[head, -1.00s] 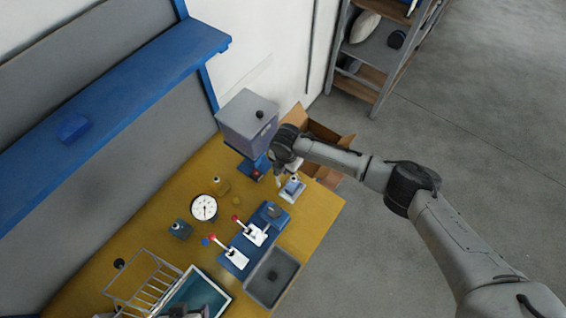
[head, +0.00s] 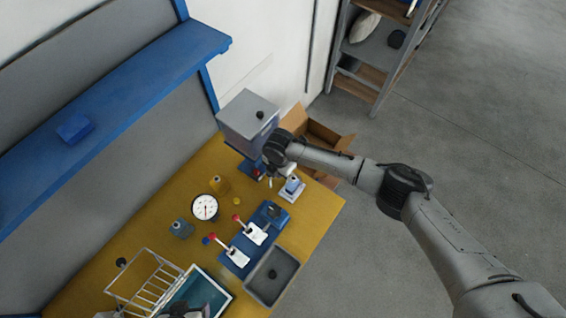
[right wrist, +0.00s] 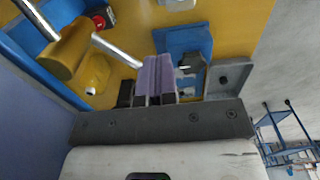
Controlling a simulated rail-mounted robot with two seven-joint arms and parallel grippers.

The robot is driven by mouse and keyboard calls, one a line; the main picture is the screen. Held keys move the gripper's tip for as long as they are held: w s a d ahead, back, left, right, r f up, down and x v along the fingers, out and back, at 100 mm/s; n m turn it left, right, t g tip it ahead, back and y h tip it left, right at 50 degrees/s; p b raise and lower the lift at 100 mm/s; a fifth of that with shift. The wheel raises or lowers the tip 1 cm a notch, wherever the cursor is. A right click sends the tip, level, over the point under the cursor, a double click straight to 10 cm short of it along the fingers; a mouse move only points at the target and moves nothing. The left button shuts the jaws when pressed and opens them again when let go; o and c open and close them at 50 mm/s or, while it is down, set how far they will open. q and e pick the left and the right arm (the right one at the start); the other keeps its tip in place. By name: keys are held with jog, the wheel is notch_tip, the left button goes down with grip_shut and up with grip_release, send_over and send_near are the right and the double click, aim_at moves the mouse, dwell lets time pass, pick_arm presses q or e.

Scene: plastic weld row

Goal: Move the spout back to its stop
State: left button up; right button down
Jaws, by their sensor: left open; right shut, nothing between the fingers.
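The hopper machine (head: 247,118) is a grey box with a black knob on a blue base at the back of the yellow bench. In the right wrist view a shiny metal tube (right wrist: 117,50), which looks like the spout, slants beside a yellow body (right wrist: 68,52); its tip ends close left of my right fingers. My right gripper (head: 271,174) is beside the machine, mostly hidden by its own wrist. In the right wrist view its fingers (right wrist: 161,66) are together and empty; contact with the tube cannot be told. My left gripper (head: 190,310) shows partly at the bottom edge, over a teal tray, open.
A small blue fixture on a white plate (head: 292,188) stands close right of my right gripper. A dial gauge (head: 205,207), red-knobbed toggle clamps (head: 237,256), a grey bin (head: 272,275) and a wire rack (head: 145,278) are on the bench. A cardboard box (head: 325,135) stands behind.

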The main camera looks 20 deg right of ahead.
jog(key=shift+a, duration=0.2)
dwell(0.3)
jog(key=shift+a, duration=0.7)
jog(key=shift+a, duration=0.5)
jog(key=shift+w+a, duration=0.2)
jog(key=shift+a, duration=0.25)
